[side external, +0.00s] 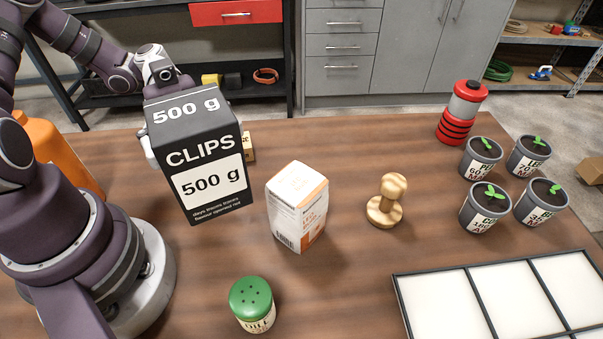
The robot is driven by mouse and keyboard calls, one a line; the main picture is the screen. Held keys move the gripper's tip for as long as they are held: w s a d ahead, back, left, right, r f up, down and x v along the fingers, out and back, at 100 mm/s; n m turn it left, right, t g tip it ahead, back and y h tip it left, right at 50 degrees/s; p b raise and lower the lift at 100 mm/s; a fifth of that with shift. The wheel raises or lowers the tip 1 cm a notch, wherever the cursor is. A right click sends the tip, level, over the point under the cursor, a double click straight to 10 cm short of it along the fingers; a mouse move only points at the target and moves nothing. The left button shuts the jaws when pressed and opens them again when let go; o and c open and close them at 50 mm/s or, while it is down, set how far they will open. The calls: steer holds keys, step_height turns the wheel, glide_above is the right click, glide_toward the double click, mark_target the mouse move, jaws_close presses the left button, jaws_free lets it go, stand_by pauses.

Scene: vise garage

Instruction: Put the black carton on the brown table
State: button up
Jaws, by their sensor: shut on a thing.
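The black carton (202,145), printed "CLIPS 500 g", is at the left of the side external view, upright and slightly tilted. My gripper (149,148) is behind it and shut on it. The carton hides most of the fingers; one pale finger shows at its left edge. The brown table (345,270) is a wooden top that fills the middle of the view. The carton's lower end is over the table; I cannot tell whether it touches.
A white-orange box (297,206) stands just right of the carton. A wooden stamp (386,202), green-lidded shaker (252,303), red-grey canister (462,112), several potted seedlings (486,206) and a divided tray (447,302) are also here. An orange container (58,155) stands left.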

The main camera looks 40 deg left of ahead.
steer(key=w+d, duration=0.1)
steer(key=w, duration=0.1)
steer(key=w+d, duration=0.1)
steer(key=w, duration=0.2)
steer(key=w+d, duration=0.2)
steer(key=shift+w+d+f, duration=0.1)
steer(key=shift+w+f, duration=0.15)
steer(key=shift+f, duration=0.15)
steer(key=shift+w+d+f, duration=0.1)
steer(key=shift+w+f, duration=0.1)
steer(key=shift+f, duration=1.6)
steer(key=o, duration=1.2)
